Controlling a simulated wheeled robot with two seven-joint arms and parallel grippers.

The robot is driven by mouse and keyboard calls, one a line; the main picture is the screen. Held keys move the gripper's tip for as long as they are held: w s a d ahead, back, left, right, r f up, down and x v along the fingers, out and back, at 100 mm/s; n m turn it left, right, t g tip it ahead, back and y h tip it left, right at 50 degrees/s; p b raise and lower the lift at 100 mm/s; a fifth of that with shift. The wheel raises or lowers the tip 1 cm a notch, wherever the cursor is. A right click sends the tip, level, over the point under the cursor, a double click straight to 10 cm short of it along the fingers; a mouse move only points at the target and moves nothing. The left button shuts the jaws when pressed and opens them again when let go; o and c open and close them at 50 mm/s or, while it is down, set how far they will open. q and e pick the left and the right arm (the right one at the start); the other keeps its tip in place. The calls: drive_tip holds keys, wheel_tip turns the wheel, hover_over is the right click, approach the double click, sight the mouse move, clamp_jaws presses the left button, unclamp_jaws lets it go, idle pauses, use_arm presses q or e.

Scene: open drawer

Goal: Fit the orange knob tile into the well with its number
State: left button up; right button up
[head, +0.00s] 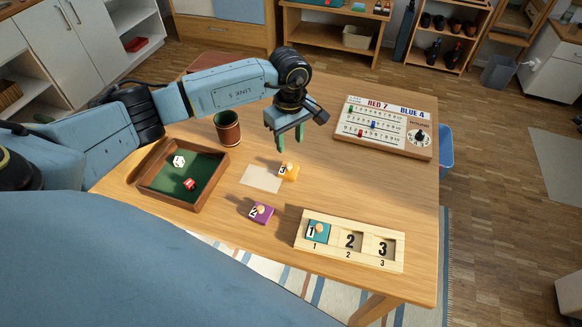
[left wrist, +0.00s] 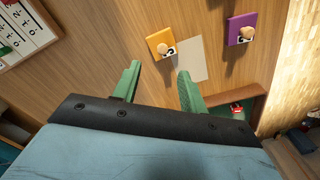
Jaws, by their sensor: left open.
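The orange knob tile (head: 288,172), marked 3, lies on the table with its round knob up, by the edge of a pale card. It also shows in the left wrist view (left wrist: 158,40), ahead of the fingertips. My left gripper (head: 287,143) is open and empty, pointing down above and behind the orange tile; its green fingers (left wrist: 158,68) are spread in the wrist view. The wooden board (head: 328,258) has wells 1, 2 and 3. A teal tile (head: 318,231) sits in well 1. Well 2 (head: 350,241) and well 3 (head: 384,249) are empty. My right gripper is not in view.
A purple knob tile (head: 260,213) marked 2 lies left of the board. A dice tray (head: 143,191), a brown cup (head: 228,128) and the pale card (head: 257,180) are to the left. A scoreboard (head: 427,153) stands back right. The table between the orange tile and the board is clear.

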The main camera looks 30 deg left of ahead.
sight(288, 165)
use_arm(q)
wheel_tip(288, 165, down, 3)
drive_tip(key=shift+s+r, duration=0.1)
drive_tip(key=shift+f, duration=1)
wheel_tip(288, 165, down, 4)
drive_tip(key=shift+s+a+r, duration=0.1)
drive_tip(key=shift+r, duration=0.15)
drive_tip(key=shift+f, duration=0.25)
drive_tip(key=shift+c, duration=0.4)
clamp_jaws()
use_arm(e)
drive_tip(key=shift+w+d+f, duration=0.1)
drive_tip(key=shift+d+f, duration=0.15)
